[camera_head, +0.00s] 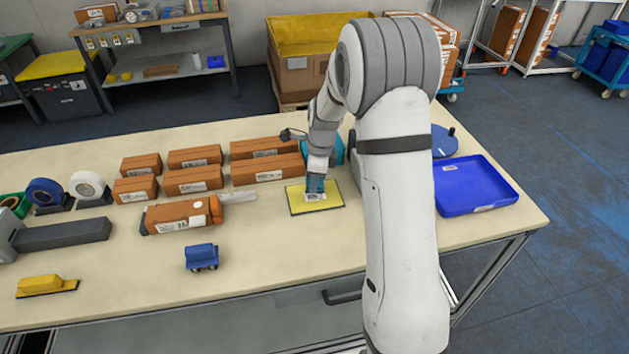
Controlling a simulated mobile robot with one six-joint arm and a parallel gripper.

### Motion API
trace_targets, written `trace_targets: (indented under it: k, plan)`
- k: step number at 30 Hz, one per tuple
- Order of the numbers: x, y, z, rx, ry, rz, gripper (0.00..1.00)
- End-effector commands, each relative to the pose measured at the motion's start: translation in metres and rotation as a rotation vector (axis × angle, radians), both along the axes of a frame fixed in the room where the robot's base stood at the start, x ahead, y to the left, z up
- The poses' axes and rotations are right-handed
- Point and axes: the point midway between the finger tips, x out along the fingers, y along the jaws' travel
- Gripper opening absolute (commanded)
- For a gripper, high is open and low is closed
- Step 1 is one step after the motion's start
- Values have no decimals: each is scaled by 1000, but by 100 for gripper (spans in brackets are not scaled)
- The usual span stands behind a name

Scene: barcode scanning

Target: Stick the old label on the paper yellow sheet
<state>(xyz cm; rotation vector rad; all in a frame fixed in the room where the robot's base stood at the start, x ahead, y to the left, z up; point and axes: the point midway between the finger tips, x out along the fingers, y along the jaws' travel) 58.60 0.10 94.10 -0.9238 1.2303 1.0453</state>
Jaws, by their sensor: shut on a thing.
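The yellow sheet (330,203) lies flat on the table, a rectangle with a dark edge, left of my arm. My gripper (316,190) points down over the left half of the sheet, with a teal part at its end. A small white label (315,198) with dark print shows right under the fingertips, at the sheet's surface. My gripper is shut on the label. I cannot tell whether the label touches the sheet or is just above it. The fingertips are small and partly hidden.
Several brown boxes (193,180) stand in rows left of the sheet. A blue tray (478,186) is at the right. The table front is mostly clear.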

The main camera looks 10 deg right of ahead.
Motion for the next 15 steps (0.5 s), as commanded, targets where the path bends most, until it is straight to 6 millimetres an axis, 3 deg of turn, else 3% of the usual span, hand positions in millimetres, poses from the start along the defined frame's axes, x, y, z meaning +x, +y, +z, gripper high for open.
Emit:
trace_targets:
  k: [15]
  plan:
    - [0,0,42,0,-1,0,3]
